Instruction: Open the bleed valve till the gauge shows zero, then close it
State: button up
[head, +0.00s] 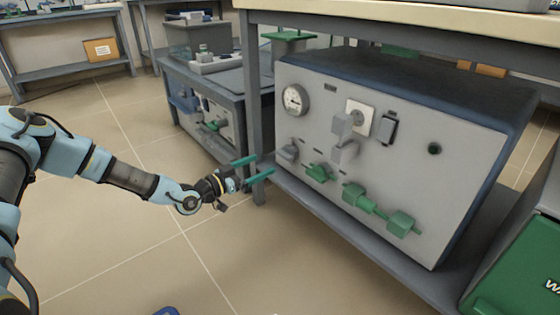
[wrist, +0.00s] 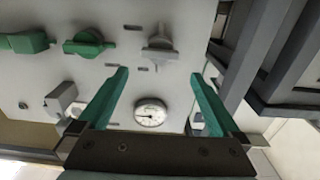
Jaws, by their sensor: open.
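The round white gauge (head: 295,99) is at the upper left of the grey panel (head: 300,128). It also shows in the wrist view (wrist: 151,117), between my fingers; its reading is too small to tell. Below it in the head view is a grey valve handle (head: 288,152), with a green valve handle (head: 319,173) to its right. The wrist view shows the grey handle (wrist: 159,50) and the green handle (wrist: 88,43) beyond the fingertips. I cannot tell which is the bleed valve; labels are unreadable. My gripper (head: 252,168) is open and empty, left of the panel, apart from both handles.
More green fittings (head: 360,197) sit lower right on the panel. Grey blocks (head: 345,151) and a dark switch (head: 388,128) are mid-panel. A table leg (head: 253,110) stands close beside my gripper. A green box (head: 520,275) is at lower right. Floor to the left is clear.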

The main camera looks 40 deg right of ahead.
aim_at(282, 155)
jog(key=d+b, duration=0.1)
jog(key=d, duration=0.2)
jog(key=d+b, duration=0.1)
jog(key=d, duration=0.2)
jog(key=d+b, duration=0.1)
jog(key=d, duration=0.2)
jog(key=shift+s+d+f, duration=0.1)
jog(key=shift+s+d, duration=0.05)
jog(key=shift+s, duration=0.15)
jog(key=shift+d, duration=0.5)
jog(key=c, duration=1.1)
jog(key=shift+c, duration=0.2)
